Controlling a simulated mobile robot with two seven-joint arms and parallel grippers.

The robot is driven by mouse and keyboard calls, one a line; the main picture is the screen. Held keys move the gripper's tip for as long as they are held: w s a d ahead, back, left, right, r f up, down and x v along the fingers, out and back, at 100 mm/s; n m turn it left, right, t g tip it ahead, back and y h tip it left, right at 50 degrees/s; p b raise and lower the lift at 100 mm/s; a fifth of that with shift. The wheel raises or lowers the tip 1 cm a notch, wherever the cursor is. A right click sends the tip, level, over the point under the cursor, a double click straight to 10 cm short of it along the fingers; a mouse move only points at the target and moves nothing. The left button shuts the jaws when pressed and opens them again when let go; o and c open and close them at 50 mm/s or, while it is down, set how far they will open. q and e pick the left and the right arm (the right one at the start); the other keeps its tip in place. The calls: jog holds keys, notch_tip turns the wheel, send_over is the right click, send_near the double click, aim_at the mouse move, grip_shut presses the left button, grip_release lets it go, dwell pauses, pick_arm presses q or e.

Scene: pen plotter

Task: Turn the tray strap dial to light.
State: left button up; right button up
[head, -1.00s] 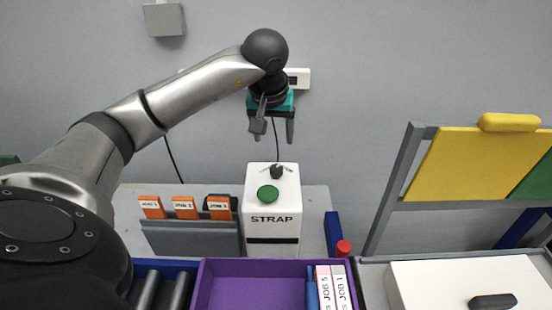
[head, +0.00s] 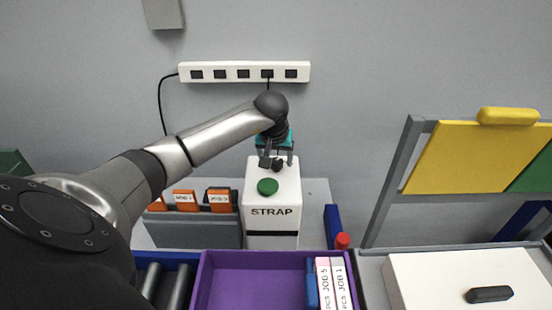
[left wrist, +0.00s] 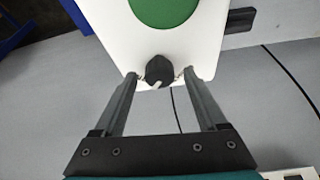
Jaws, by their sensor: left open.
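The white strap machine (head: 272,222), lettered STRAP, stands behind the purple tray. A round green button (head: 267,187) is on its top, and the small black dial (head: 278,167) is behind it. In the left wrist view the dial (left wrist: 159,71) is a black knob with a pale pointer mark, near the machine's edge. My left gripper (head: 277,160) is over the back of the machine, pointing down. Its open fingers (left wrist: 158,80) stand on either side of the dial with gaps, and I cannot tell whether they touch it. The dial's setting marks are mostly hidden. My right gripper is not in view.
A purple tray (head: 255,258) with upright job folders (head: 330,283) is in front. Orange-tabbed cards (head: 219,197) stand in a grey holder left of the machine. A red button (head: 342,240) is to its right. A power strip (head: 243,73) is on the wall behind.

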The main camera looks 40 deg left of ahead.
pick_arm(q)
jog(key=shift+c, duration=0.3)
grip_shut()
dwell(0.3)
